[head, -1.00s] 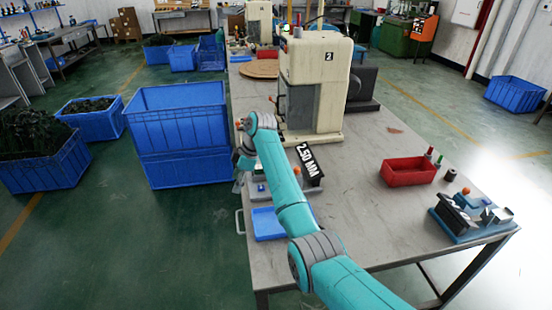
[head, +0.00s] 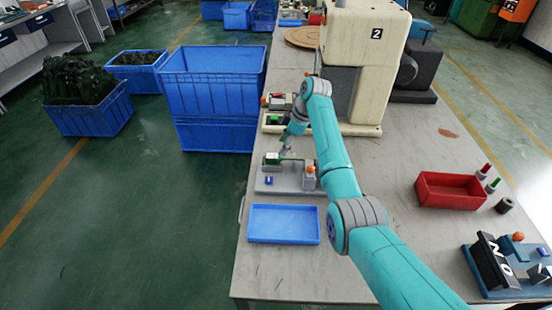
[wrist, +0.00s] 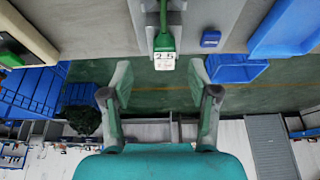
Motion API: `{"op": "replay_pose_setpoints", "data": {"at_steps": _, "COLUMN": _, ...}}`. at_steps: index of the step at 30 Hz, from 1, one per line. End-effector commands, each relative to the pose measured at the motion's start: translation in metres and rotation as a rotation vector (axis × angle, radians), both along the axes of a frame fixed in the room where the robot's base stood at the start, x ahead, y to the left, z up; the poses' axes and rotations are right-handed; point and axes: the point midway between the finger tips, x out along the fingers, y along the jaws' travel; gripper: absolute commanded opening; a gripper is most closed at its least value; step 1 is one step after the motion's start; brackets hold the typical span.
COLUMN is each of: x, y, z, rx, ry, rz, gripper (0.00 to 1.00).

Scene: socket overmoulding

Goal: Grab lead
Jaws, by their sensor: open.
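A green lead-like part (wrist: 164,35) with a white end marked with digits, apparently 2 5, is at the top centre of the wrist view. It rests on a grey fixture that also shows in the head view (head: 290,184), with a thin green piece (head: 283,157) on top. My gripper (wrist: 160,92) is open, its two fingers apart and empty. The white end lies just beyond the fingertips, roughly midway between them. In the head view my gripper (head: 285,145) hangs just above the fixture's far side. I cannot tell its exact height.
A shallow blue tray (head: 284,236) lies in front of the fixture. The cream press (head: 362,70) marked 2 stands behind my arm. A red bin (head: 450,202) and a blue fixture are on the right. Stacked blue crates (head: 212,90) stand left of the table. The table's left edge is near.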

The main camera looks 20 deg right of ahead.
Motion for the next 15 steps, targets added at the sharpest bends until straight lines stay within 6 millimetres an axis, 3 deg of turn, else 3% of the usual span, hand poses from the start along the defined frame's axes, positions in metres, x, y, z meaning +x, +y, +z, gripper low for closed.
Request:
{"op": "replay_pose_setpoints", "data": {"at_steps": 5, "x": 0.000, "y": 0.004, "z": -0.010, "rx": -0.001, "ry": 0.001, "rz": 0.000, "gripper": 0.60}}
{"op": "replay_pose_setpoints", "data": {"at_steps": 15, "x": 0.002, "y": 0.020, "z": -0.048, "rx": -0.001, "ry": 0.001, "rz": -0.001, "gripper": 0.60}}
